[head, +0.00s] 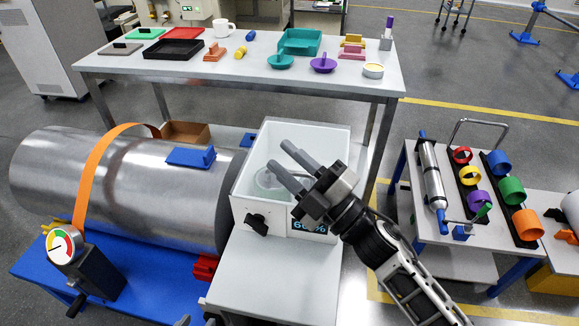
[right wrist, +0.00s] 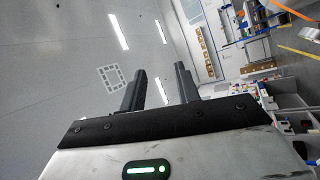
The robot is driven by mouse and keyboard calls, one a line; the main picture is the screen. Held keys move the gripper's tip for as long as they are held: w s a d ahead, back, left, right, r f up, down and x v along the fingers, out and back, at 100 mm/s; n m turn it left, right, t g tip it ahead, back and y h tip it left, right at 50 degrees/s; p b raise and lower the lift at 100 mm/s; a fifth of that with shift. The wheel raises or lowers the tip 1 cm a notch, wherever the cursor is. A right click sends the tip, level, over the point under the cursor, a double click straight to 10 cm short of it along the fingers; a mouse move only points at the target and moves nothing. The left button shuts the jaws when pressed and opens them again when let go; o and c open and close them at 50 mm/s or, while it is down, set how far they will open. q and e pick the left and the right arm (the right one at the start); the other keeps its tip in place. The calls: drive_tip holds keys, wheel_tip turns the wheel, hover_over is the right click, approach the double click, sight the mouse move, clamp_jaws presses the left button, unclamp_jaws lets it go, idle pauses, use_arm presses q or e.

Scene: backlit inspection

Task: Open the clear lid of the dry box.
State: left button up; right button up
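The dry box (head: 302,136) is a white box on a pale bench, with a black knob (head: 257,223) and a lit percentage display (head: 308,226) on its front. A pale green round item (head: 268,180) shows inside. The clear lid cannot be made out clearly, so I cannot tell its position. My right gripper (head: 280,155) comes in from the lower right and appears in front of or over the box, partly covering its inside and display. Its fingers stand apart with nothing between them, also in the right wrist view (right wrist: 161,80). My left gripper is not in view.
A large metal cylinder (head: 130,190) with an orange strap lies left of the box, with a gauge (head: 65,245) in front. A table (head: 120,66) with trays and small tools stands behind. A cart (head: 410,225) with coloured rings stands at right.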

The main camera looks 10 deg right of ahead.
drive_tip(key=a+r+n+g+y, duration=0.2)
drive_tip(key=a+n+g, duration=0.1)
drive_tip(key=n+g, duration=0.5)
drive_tip(key=a+r+n+g+y, duration=0.3)
drive_tip(key=n+g, duration=0.2)
drive_tip(key=n, duration=0.4)
drive_tip(key=n+g+h+b, duration=0.1)
drive_tip(key=n+h+b, duration=0.1)
drive_tip(key=n+h, duration=1.2)
approach(295, 172)
drive_tip(key=a+f+m, duration=0.1)
drive_tip(key=f, duration=0.1)
drive_tip(key=w+a+f+m+h+p, duration=0.1)
drive_tip(key=a+f, duration=0.1)
drive_tip(key=a+f+m+h, duration=0.1)
drive_tip(key=a+f, duration=0.1)
drive_tip(key=shift+w+a, duration=0.25)
drive_tip(key=shift+w, duration=0.05)
clamp_jaws()
